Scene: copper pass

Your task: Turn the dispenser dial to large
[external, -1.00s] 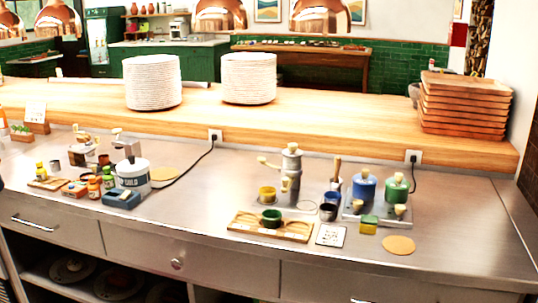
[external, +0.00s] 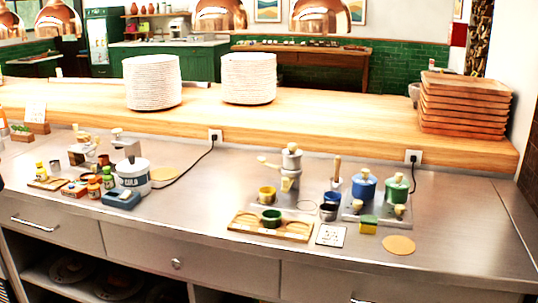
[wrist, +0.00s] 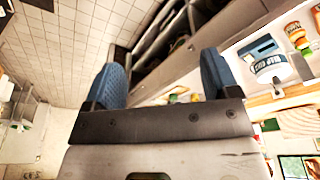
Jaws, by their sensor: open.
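A grey dispenser-like device (external: 291,170) with cream knobs stands upright at the middle of the steel counter in the external view. Blue (external: 364,188) and green (external: 396,188) lidded canisters stand to its right, with cream knobs low in front of them. I cannot tell which knob is the dispenser dial, and no size marking is readable. My gripper (wrist: 161,75) shows in the wrist view with its blue-tipped fingers wide apart and nothing between them. It is away from these devices; the arm does not show clearly in the external view.
Bare counter lies between.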

